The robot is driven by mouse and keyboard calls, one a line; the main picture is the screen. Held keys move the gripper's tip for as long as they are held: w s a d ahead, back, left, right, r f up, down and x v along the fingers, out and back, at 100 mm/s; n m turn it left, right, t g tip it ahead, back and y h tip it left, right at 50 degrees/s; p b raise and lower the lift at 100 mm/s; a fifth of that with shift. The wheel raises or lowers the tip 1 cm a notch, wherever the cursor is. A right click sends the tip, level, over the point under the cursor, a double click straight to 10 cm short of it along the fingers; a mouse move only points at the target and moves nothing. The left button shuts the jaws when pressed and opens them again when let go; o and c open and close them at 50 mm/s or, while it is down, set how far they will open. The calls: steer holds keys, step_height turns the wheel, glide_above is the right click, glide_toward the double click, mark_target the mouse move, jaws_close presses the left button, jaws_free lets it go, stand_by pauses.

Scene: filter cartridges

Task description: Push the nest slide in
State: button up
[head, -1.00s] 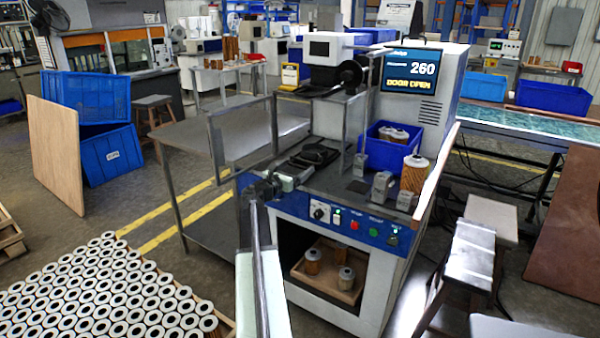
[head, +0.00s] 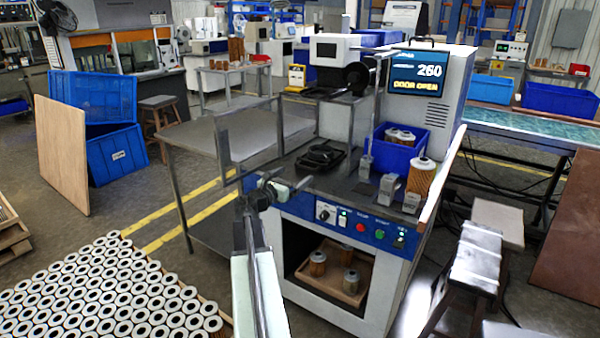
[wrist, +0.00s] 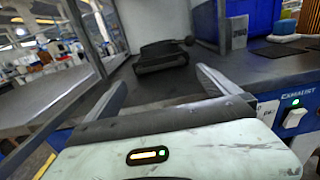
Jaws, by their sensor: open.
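The nest slide is the dark, flat block with a black nest on top (head: 320,155), lying on the machine's bed inside the open doorway. In the wrist view the black nest (wrist: 163,55) is straight ahead, with a small knob at its right end. My gripper (head: 283,188) is at the front edge of the machine, before the slide. In the wrist view its two fingers (wrist: 160,84) are spread, with nothing between them. A gap of bare bed shows between the fingertips and the nest. How far in the slide sits is hard to tell.
The framed door (head: 222,150) stands open at the left. Grey fixtures (head: 388,188), a filter cartridge (head: 420,181) and a blue bin (head: 397,155) stand right of the slide. The screen (head: 418,78) reads "DOOR OPEN". A switch labelled EXHAUST (wrist: 295,117) is close on the right.

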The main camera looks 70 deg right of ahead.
mark_target(316, 163)
steer(key=shift+w+a, duration=0.15)
steer(key=shift+a, duration=0.65)
steer(key=shift+r+p, duration=0.35)
steer(key=shift+p, duration=0.15)
steer(key=c, duration=0.6)
steer(key=r+p, duration=0.1)
steer(key=p, duration=0.2)
steer(key=s+r+y+p, duration=0.1)
steer(key=r+p, duration=0.1)
steer(key=p, duration=0.1)
steer(key=s+r+y+p, duration=0.1)
steer(key=r+p, duration=0.1)
steer(key=p, duration=0.1)
steer(key=c, duration=1.6)
steer(key=shift+s+a+r+t+y+p, duration=0.2)
steer(key=shift+t+y+p, duration=0.15)
steer(key=shift+p, duration=0.75)
steer(key=shift+y, duration=0.25)
steer(key=b+x, duration=0.1)
steer(key=x, duration=0.5)
steer(key=f+b+x, duration=0.1)
steer(key=x, duration=0.2)
steer(key=shift+f+b, duration=0.1)
steer(key=shift+b, duration=0.25)
steer(key=shift+s+d, duration=0.15)
steer(key=shift+d, duration=0.25)
